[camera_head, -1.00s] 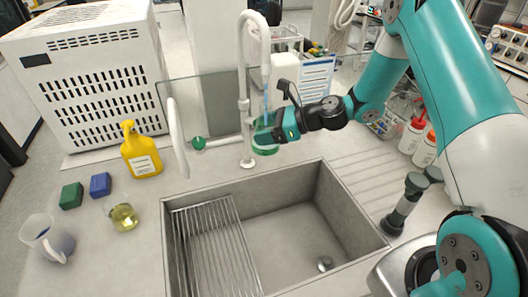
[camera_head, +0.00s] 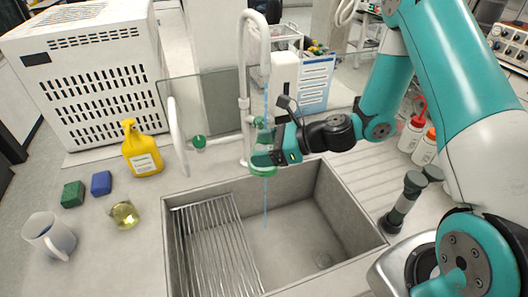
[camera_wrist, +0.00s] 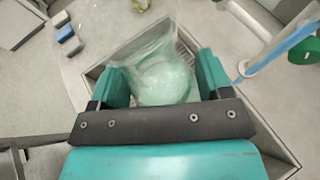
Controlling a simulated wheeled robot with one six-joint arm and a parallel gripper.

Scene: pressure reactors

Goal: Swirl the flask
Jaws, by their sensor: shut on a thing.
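A clear flask with green liquid (camera_head: 263,170) is held over the back edge of the sink. My gripper (camera_head: 277,152) is shut on it from the right. In the wrist view the flask (camera_wrist: 160,75) sits between the two teal fingers of my gripper (camera_wrist: 163,82), and its pale green contents show through the glass. A thin blue stream of water runs down beside the flask into the sink; in the wrist view the stream (camera_wrist: 285,45) passes to the right of the flask. My fingers hide part of the flask.
The sink (camera_head: 345,215) has a wire rack (camera_head: 215,245) on its left. The white tap (camera_head: 243,75) arches close to the flask. A flask of yellow liquid (camera_head: 124,215), a jug (camera_head: 48,237), two sponges and a yellow bottle (camera_head: 141,150) stand left.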

